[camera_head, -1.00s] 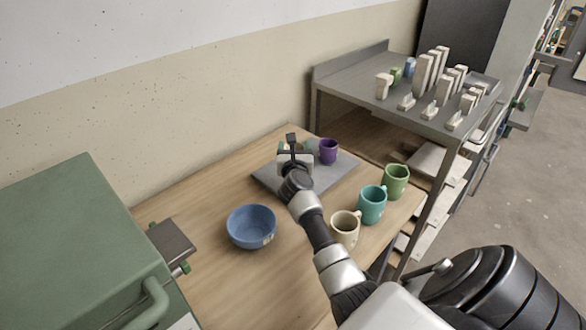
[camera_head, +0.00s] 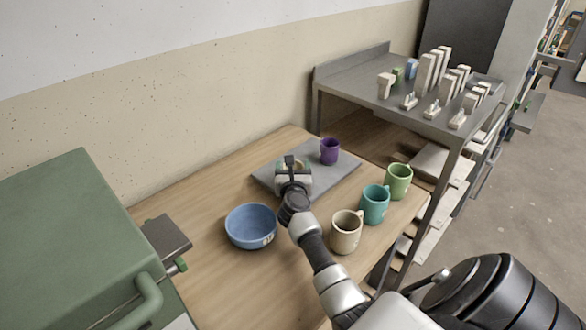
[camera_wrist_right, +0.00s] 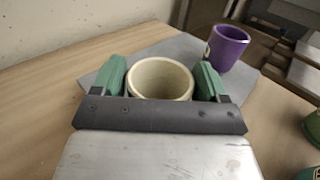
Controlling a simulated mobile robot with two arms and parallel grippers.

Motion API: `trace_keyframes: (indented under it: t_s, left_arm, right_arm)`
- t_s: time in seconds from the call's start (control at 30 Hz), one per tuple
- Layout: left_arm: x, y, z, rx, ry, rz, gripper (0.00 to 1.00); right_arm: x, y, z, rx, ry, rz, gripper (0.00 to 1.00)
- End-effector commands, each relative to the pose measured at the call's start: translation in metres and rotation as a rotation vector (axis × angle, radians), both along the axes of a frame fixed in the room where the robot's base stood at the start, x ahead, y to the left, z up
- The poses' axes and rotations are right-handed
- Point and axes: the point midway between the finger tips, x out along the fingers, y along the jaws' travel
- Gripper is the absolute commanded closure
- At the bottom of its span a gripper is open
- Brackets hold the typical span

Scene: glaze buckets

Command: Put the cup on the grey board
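A cream cup (camera_wrist_right: 160,80) sits between the green fingers of my right gripper (camera_wrist_right: 161,82), which appear to touch it on both sides. In the head view my right gripper (camera_head: 293,175) is over the near left part of the grey board (camera_head: 328,178) and partly hides the cup. The cup looks upright. Whether its base touches the board is hidden. A purple cup (camera_head: 329,151) stands on the board's far right part; it also shows in the right wrist view (camera_wrist_right: 227,48). My left gripper is not in view.
A blue bowl (camera_head: 250,227) stands left of my right arm. A beige mug (camera_head: 346,232), a teal mug (camera_head: 375,204) and a green mug (camera_head: 398,181) stand in a row at the right. A metal shelf (camera_head: 345,85) is behind, a green cabinet (camera_head: 75,240) at left.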

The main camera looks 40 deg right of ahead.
Motion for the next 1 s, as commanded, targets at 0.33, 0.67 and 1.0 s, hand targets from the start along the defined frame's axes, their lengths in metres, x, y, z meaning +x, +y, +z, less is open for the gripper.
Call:
trace_keyframes:
  t_s: [0.33,0.67,1.0]
  left_arm:
    - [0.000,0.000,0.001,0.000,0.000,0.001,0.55]
    - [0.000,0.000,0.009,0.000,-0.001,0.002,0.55]
    - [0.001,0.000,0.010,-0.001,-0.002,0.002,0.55]
  right_arm:
    - [0.000,0.000,0.001,0.000,0.000,0.000,0.09]
    - [-0.030,0.026,0.003,0.003,0.000,0.002,0.09]
    - [-0.081,0.068,0.003,0.001,0.001,0.000,0.09]
